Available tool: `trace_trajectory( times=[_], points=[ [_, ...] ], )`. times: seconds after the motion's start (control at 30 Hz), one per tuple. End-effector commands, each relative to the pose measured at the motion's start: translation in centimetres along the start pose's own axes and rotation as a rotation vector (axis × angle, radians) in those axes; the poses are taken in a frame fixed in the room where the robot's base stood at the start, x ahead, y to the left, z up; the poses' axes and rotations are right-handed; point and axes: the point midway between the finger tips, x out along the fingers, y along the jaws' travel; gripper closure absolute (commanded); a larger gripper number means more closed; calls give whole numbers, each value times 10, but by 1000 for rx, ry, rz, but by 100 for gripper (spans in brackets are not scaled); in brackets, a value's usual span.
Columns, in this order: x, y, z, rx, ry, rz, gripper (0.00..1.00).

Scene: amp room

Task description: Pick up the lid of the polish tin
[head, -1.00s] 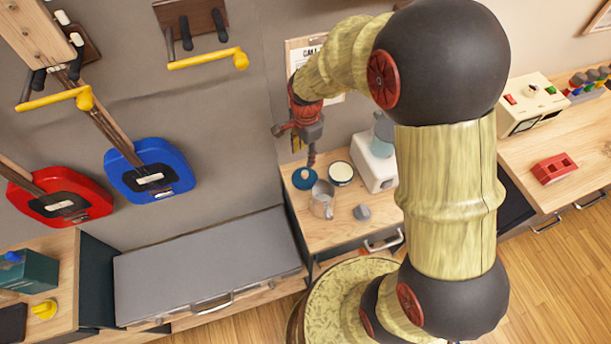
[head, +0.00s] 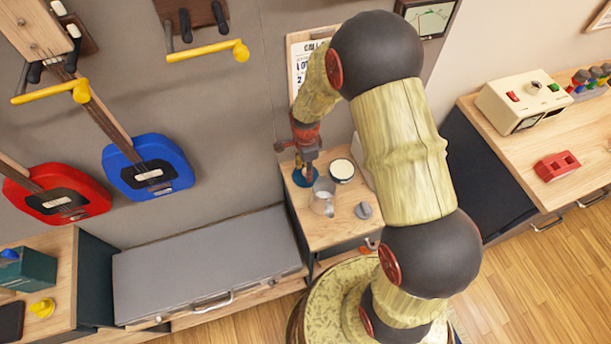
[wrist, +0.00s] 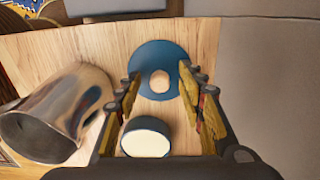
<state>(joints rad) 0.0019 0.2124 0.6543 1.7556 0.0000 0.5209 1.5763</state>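The lid is a round blue disc with a pale wooden knob, lying on a small wooden cabinet top. It shows in the wrist view (wrist: 148,53), with its knob between my fingers, and partly in the head view (head: 298,181). My gripper (wrist: 160,82) is open, its two fingers apart on either side of the knob. In the head view my gripper (head: 306,172) points down over the lid. Whether the fingers touch the lid I cannot tell. The open tin with pale cream polish (head: 342,169) stands beside it; it also shows in the wrist view (wrist: 146,141).
A grey knob-like object (head: 363,210) lies near the cabinet's front. The wall is close behind the lid. A grey case (head: 205,265) lies to the left.

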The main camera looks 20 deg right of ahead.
Motion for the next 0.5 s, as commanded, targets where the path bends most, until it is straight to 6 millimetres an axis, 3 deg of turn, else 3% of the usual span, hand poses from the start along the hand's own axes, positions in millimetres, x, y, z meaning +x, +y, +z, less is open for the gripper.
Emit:
trace_trajectory(
  times=[0.23,0.5],
  points=[
    [4,0,0,-1,0,-1,61],
    [3,0,0,-1,0,-1,76]
  ],
)
